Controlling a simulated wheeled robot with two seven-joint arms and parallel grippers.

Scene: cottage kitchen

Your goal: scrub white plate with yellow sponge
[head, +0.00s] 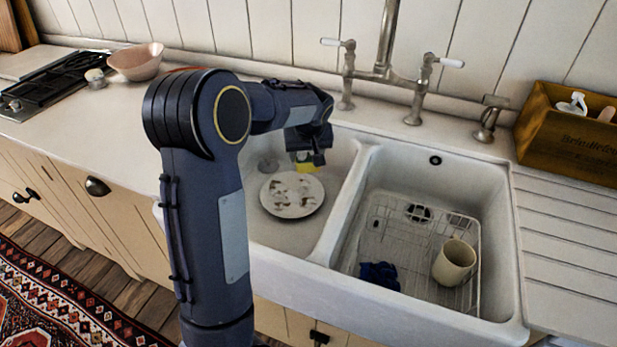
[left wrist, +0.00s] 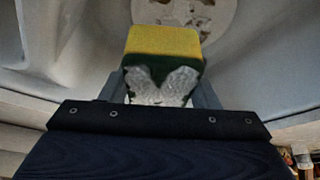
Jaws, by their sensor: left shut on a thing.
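The white plate (head: 292,195) lies in the left sink basin and has brownish-grey smudges on it. Its marked surface also shows at the top of the left wrist view (left wrist: 190,12). My left gripper (head: 306,156) is above the far edge of the plate, shut on the yellow sponge (head: 306,164). In the left wrist view the sponge (left wrist: 165,41) is yellow with a dark green layer, held between the fingers. Whether the sponge touches the plate I cannot tell. My right gripper is not in view.
The right basin holds a wire rack (head: 425,235) with a cream mug (head: 454,262) and a dark blue cloth (head: 380,276). A divider (head: 345,200) separates the basins. Taps (head: 385,70) stand behind. A wooden caddy (head: 570,135) is at right, a pink bowl (head: 137,62) at left.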

